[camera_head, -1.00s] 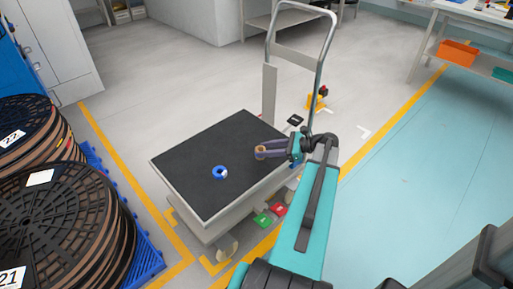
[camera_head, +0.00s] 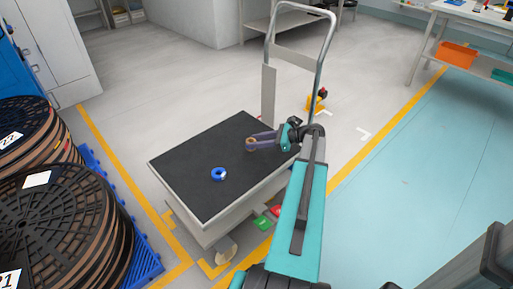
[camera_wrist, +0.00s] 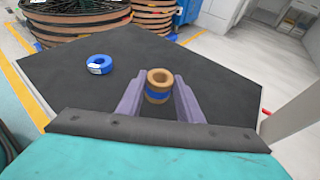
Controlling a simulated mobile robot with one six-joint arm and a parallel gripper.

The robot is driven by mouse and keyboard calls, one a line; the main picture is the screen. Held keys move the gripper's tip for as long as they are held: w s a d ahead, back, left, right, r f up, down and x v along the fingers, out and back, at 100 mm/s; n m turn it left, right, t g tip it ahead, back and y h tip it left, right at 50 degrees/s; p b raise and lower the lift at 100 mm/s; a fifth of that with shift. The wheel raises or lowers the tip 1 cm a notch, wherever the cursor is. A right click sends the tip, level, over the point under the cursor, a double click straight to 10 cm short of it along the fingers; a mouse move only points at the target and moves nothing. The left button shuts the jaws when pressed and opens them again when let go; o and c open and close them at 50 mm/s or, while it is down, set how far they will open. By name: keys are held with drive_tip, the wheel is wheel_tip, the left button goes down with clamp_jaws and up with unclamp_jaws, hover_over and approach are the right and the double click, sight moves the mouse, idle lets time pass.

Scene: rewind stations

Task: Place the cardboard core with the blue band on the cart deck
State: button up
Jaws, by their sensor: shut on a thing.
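The cardboard core with the blue band (camera_wrist: 158,84) stands upright between my gripper's two purple fingers in the wrist view. It also shows in the head view as a small brown ring (camera_head: 251,143). My gripper (camera_wrist: 158,98) is shut on it. In the head view my gripper (camera_head: 256,142) is over the right part of the cart deck (camera_head: 190,160), a black top with a pale rim. I cannot tell whether the core touches the deck.
A blue ring-shaped roll (camera_head: 219,174) lies on the deck, left of the core; it also shows in the wrist view (camera_wrist: 99,64). The cart's metal handle (camera_head: 325,60) rises at the deck's far right. Large cable reels (camera_head: 60,225) stand at the left. Much of the deck is bare.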

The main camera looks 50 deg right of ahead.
drive_tip(key=shift+w+f+b, duration=0.15)
drive_tip(key=shift+f+b, duration=0.5)
drive_tip(key=shift+f, duration=1.1)
drive_tip(key=shift+f, duration=0.1)
drive_tip(key=o, duration=1)
drive_tip(key=shift+o, duration=0.2)
drive_tip(key=shift+d, duration=0.1)
drive_tip(key=p+v, duration=0.3)
drive_tip(key=v, duration=0.9)
drive_tip(key=shift+r, duration=0.3)
